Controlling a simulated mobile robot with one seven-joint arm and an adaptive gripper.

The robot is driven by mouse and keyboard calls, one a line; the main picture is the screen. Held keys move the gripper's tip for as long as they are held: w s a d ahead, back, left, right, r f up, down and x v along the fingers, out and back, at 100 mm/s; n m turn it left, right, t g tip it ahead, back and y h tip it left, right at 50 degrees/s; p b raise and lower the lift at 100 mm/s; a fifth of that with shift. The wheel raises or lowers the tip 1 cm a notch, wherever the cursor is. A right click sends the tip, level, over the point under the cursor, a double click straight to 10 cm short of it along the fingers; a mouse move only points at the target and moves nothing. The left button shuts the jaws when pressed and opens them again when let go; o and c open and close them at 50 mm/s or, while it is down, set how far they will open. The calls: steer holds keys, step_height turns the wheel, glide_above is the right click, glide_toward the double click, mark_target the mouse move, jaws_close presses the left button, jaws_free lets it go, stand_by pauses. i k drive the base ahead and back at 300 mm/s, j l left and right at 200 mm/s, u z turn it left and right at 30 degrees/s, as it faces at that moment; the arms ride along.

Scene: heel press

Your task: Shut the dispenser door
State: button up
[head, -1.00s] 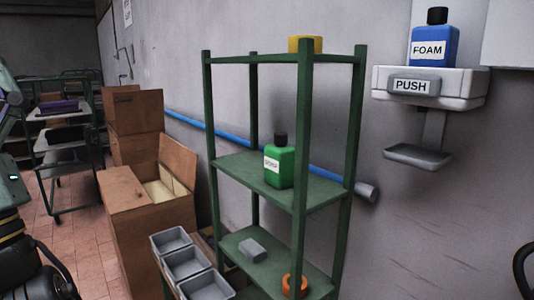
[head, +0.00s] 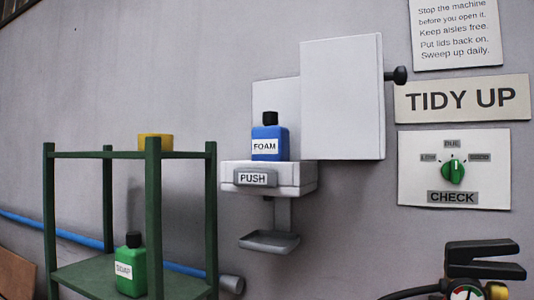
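The dispenser (head: 290,177) is a white wall unit with a grey PUSH bar (head: 255,178) on its front. A blue FOAM bottle (head: 269,145) with a black cap stands upright in it, exposed to view. The dispenser door (head: 342,98) is a large white panel standing open to the right of the bottle. A black knob (head: 399,76) sticks out at the door's right side. A grey drip tray (head: 269,241) hangs below the dispenser. My gripper is not in view.
A green shelf rack (head: 153,215) stands at the lower left with a green SOAP bottle (head: 130,268) and a yellow item (head: 155,141). A dial panel (head: 454,168) is at the right. A fire extinguisher (head: 485,265) shows at the bottom right.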

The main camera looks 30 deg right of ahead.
mark_target(342, 79)
steer(key=z, duration=1.25)
